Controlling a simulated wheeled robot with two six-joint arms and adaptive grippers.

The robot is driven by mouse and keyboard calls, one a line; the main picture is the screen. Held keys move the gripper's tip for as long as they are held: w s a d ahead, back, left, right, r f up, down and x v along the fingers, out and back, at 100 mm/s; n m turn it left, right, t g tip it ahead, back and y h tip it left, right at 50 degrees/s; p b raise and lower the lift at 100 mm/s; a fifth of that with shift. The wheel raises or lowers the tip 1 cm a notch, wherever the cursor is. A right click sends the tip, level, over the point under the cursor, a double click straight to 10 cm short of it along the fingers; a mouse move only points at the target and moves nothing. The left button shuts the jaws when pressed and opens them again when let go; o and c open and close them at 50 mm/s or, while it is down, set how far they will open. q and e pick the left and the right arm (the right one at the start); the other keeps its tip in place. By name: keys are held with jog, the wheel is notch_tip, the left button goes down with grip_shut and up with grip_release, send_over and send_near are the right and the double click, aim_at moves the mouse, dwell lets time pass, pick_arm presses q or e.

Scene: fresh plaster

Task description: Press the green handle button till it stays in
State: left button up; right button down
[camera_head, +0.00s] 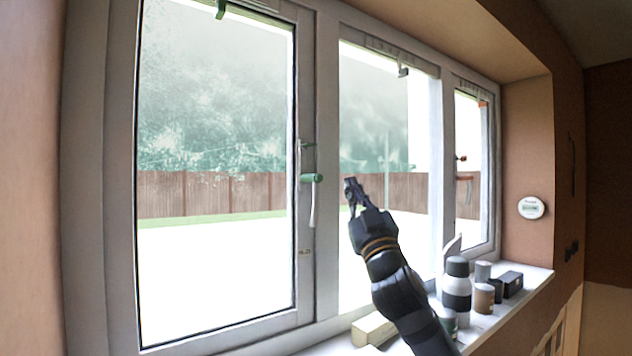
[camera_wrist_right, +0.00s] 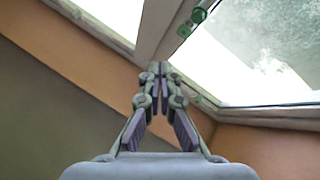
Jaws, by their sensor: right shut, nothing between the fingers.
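The green handle button (camera_head: 311,178) sits on the window handle (camera_head: 312,204), on the frame post between the left and middle panes. In the right wrist view the green button (camera_wrist_right: 198,15) shows near the top, beyond and to the right of the fingertips. My right gripper (camera_head: 353,190) is shut and empty, just right of the button in the head view and apart from it. Its closed fingertips (camera_wrist_right: 159,68) also show in the wrist view. Whether the button is in or out cannot be told. My left gripper is not in view.
On the sill at right stand a black-and-white bottle (camera_head: 456,288), a brown jar (camera_head: 483,298) and a black box (camera_head: 512,283). A pale block (camera_head: 373,329) lies on the sill left of my right arm. A round white dial (camera_head: 531,207) is on the right wall.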

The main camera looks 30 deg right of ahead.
aim_at(319, 178)
jog(key=shift+s+r+t, duration=0.3)
jog(key=shift+s+r, duration=0.1)
jog(key=shift+r, duration=0.45)
jog(key=w+p, duration=0.5)
jog(key=w, duration=0.4)
jog(key=shift+a+p, duration=0.3)
jog(key=shift+a, duration=0.05)
jog(key=shift+f, duration=0.1)
jog(key=shift+w, duration=0.1)
dwell(0.5)
jog(key=shift+w, duration=0.3)
